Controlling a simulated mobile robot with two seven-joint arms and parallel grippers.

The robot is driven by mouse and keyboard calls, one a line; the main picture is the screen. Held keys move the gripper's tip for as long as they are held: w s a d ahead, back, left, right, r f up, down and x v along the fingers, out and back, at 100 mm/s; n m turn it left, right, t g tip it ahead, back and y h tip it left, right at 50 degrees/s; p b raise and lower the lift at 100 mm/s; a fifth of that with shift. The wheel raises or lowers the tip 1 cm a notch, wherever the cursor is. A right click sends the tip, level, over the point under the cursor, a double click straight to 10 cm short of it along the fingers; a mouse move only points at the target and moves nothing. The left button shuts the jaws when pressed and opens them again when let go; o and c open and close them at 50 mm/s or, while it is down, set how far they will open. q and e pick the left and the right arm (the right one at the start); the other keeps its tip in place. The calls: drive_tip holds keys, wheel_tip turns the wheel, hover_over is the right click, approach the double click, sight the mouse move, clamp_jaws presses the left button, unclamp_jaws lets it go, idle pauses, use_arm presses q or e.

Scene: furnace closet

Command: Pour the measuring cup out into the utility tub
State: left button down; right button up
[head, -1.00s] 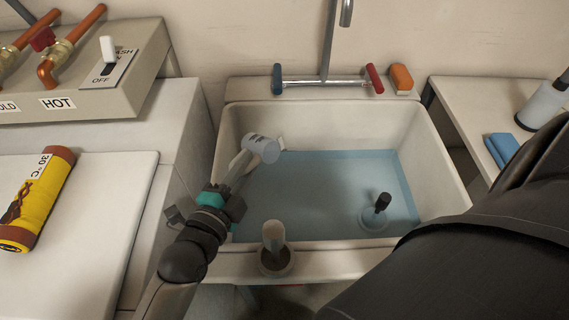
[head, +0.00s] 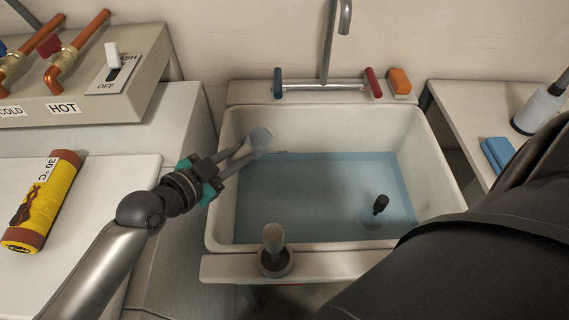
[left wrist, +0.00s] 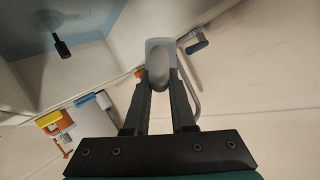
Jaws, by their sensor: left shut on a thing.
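The measuring cup (head: 261,139) is pale and translucent. It hangs over the back left part of the white utility tub (head: 437,150), tilted well off upright. My left gripper (head: 243,153) is shut on it, reaching in over the tub's left wall. I cannot tell whether anything is in the cup or flowing out. Blue water (head: 310,190) stands in the tub. My right gripper is not in view.
A dark-handled object (head: 381,204) stands in the water. A grey upright object (head: 273,238) sits in a round holder on the front rim. The faucet (head: 325,85), an orange block (head: 399,81) and a blue cloth (head: 498,154) are around the tub. A yellow roll (head: 42,200) lies left.

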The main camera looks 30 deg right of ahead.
use_arm(q)
drive_tip(key=w+r+n+g+b, duration=0.1)
drive_tip(key=w+r+n+b, duration=0.1)
drive_tip(key=w+a+r+n+g+b, duration=0.1)
drive_tip(key=w+n+g+b, duration=0.1)
drive_tip(key=shift+w+a+r+h+b, duration=0.1)
drive_tip(key=shift+w+r+h+b, duration=0.1)
drive_tip(key=shift+r+h+b, duration=0.15)
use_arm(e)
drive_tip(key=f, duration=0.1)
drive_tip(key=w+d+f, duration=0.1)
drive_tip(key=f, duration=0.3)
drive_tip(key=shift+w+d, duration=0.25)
use_arm(q)
drive_tip(key=shift+r, duration=0.1)
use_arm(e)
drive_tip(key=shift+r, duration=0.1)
